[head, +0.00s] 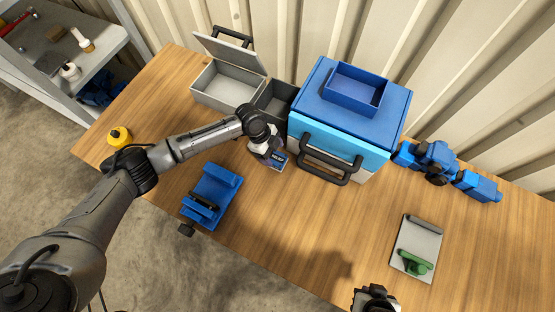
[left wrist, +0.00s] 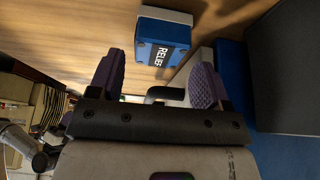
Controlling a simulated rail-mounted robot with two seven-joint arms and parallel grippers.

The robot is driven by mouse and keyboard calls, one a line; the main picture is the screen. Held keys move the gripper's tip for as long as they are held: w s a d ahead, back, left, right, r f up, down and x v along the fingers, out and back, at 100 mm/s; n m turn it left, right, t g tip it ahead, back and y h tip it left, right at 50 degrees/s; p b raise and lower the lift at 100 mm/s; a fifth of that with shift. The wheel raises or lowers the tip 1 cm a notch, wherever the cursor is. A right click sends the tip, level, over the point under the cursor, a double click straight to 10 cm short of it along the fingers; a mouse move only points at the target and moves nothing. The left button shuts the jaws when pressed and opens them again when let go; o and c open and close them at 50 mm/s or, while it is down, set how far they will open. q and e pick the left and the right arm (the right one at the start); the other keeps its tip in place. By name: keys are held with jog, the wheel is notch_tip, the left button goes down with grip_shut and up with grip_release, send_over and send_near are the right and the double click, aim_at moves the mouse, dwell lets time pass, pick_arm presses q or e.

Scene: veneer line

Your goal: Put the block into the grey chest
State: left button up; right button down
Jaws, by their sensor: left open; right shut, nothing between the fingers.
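The block (left wrist: 165,42), blue and white with the word RELIEF on it, lies on the wooden table. In the head view the block (head: 279,160) shows just beyond my left gripper (head: 268,152), beside the blue-lidded chest. In the left wrist view my left gripper (left wrist: 157,78) is open, and the block is ahead of its two purple fingers, not between them. The grey chest (head: 212,101) stands at the back left of the table with its lid (head: 228,52) raised and its inside looking empty. My right gripper (head: 375,298) is shut and empty at the bottom edge.
A dark open bin (head: 277,97) adjoins the grey chest. The blue-lidded chest (head: 333,143) has a front handle and a blue tray (head: 356,88) on top. The front middle is clear.

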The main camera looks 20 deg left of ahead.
aim_at(277, 158)
pick_arm(q)
jog(key=shift+x, duration=2.55)
jog(key=shift+c, duration=0.2)
jog(key=shift+r, duration=0.1)
jog(key=c, duration=0.9)
jog(key=shift+c, duration=0.6)
jog(key=shift+w+r, duration=0.1)
jog(key=shift+r, duration=0.05)
